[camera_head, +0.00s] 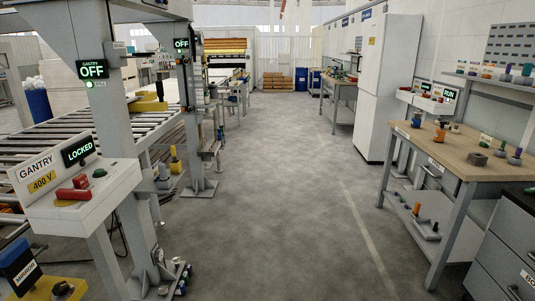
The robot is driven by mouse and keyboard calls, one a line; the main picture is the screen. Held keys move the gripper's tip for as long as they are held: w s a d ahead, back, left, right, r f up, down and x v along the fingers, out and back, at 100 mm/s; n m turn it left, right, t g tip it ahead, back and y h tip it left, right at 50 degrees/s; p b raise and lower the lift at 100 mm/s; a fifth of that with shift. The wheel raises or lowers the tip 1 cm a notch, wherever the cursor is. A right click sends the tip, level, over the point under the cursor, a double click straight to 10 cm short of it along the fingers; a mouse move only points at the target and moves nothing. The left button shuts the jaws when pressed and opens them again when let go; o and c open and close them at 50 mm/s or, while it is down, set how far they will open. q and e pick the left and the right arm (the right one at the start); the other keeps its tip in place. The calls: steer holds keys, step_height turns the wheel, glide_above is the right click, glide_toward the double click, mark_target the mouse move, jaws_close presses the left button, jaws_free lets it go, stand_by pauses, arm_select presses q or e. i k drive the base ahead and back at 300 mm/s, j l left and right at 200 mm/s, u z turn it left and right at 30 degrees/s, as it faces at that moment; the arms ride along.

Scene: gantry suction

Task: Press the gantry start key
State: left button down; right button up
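The gantry control box (75,200) stands on a post at the left, its sloped white face marked GANTRY and 400 V. Its small display (78,150) reads LOCKED in green. A red handle-like part (72,193) lies across the box's top, with another red piece just behind it. A small green button (100,173) sits to their right. I cannot tell which of these is the start key. A gantry sign (92,69) on the grey column above reads OFF, with a green lamp below it. Neither of my grippers is in view.
A roller conveyor (60,140) runs behind the box. A blue-topped block on a yellow base (50,289) is at the lower left. A wooden-topped workbench (455,150) with small parts stands at the right. The grey floor (285,200) between is clear.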

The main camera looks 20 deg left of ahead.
mark_target(99, 172)
steer(key=i+j+u, duration=0.25)
steer(key=i+u, duration=0.2)
steer(key=i+j+u, duration=0.1)
steer(key=i+u, duration=0.4)
steer(key=i+l+u, duration=0.1)
steer(key=i+u, duration=0.35)
steer(key=i+l+u, duration=0.25)
steer(key=i+u, duration=0.2)
steer(key=i, duration=0.05)
